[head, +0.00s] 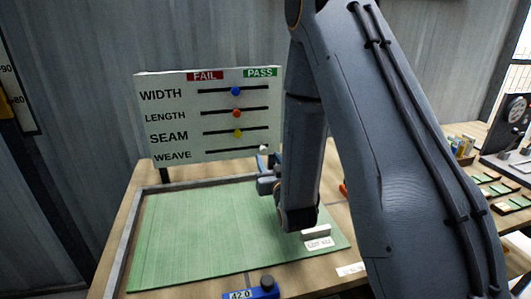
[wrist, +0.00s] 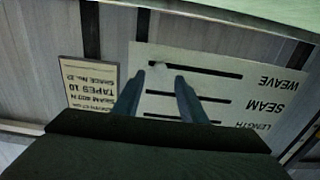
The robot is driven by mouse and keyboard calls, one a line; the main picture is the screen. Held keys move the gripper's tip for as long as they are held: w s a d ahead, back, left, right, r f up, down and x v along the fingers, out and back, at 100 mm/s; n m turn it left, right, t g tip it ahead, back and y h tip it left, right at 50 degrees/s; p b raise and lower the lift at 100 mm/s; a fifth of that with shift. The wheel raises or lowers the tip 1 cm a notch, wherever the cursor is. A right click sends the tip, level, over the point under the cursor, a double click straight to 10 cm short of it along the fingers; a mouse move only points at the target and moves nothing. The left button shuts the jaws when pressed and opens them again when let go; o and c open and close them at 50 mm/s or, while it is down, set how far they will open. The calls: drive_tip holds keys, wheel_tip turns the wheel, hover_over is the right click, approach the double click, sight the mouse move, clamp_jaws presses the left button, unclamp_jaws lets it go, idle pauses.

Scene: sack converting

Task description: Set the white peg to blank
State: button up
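The white peg (head: 264,149) is at the right, PASS end of the WEAVE slot on the white board (head: 170,120). In the wrist view the board (wrist: 262,85) is upside down, and the white peg is hard to make out near the left end of the top slot. My gripper (head: 262,160) is just below and in front of that end in the head view, partly hidden by my arm. In the wrist view its two fingers (wrist: 159,76) are apart with nothing clearly held, tips near the WEAVE slot's PASS end.
The blue peg (head: 235,91), red peg (head: 236,113) and yellow peg (head: 238,133) sit mid-slot above. A green mat (head: 200,230) lies on the table below. A tape sign (wrist: 88,90) hangs beside the board. A blue display (head: 250,294) stands at the front edge.

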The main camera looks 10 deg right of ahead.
sight(264, 150)
drive_tip(key=shift+w+p, duration=0.5)
drive_tip(key=shift+w, duration=1.95)
clamp_jaws()
